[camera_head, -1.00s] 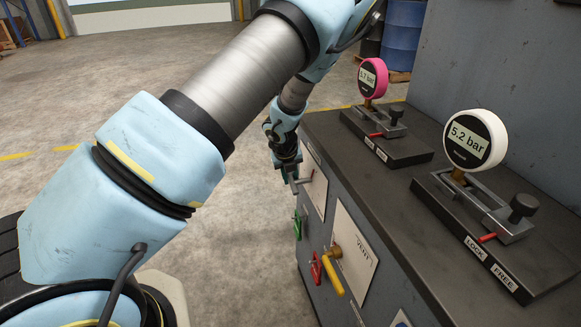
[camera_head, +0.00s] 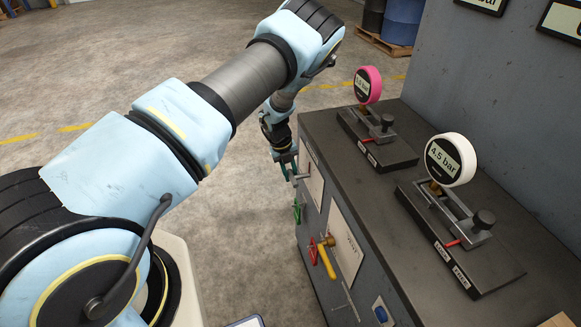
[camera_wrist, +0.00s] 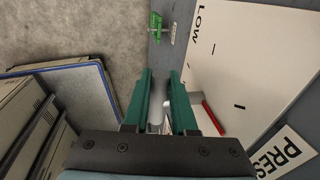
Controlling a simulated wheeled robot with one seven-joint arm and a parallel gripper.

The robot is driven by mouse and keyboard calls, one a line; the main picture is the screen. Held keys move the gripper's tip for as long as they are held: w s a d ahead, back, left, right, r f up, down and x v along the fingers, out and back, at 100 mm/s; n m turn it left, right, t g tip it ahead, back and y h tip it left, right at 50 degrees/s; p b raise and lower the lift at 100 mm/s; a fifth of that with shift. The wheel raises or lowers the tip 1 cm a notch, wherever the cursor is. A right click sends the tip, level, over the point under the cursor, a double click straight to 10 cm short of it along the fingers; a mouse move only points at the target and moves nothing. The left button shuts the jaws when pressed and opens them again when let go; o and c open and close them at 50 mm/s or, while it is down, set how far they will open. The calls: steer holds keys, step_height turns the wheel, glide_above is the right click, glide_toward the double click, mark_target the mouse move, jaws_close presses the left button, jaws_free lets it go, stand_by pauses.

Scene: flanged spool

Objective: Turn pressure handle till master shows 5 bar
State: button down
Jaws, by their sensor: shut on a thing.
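My gripper (camera_head: 289,172) is at the front face of the dark bench, shut on the pressure handle (camera_head: 302,177), a pale grey part that is mostly hidden. In the wrist view, the green fingers (camera_wrist: 160,100) straddle that pale part beside a white plate (camera_wrist: 245,60) marked LOW, with a sign (camera_wrist: 284,153) starting "PRESS". The white-rimmed gauge (camera_head: 445,160) on the bench top reads 4.5 bar. The smaller pink-rimmed gauge (camera_head: 367,86) stands farther back, and its digits are too small to read surely. I cannot tell by label which gauge is the master.
Below my gripper on the bench front are a green lever (camera_head: 297,212), a red lever (camera_head: 312,250) and a yellow vent handle (camera_head: 327,261). Clamps with dark knobs (camera_head: 484,220) stand beside the gauges. The floor left of the bench is open.

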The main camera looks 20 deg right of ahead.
steer(key=shift+w, duration=0.1)
steer(key=c, duration=0.7)
jaws_free()
steer(key=shift+r, duration=0.1)
steer(key=b+v, duration=0.2)
steer(key=v, duration=0.8)
steer(key=shift+r+b, duration=0.25)
steer(key=shift+b, duration=0.15)
steer(key=shift+w+r, duration=0.1)
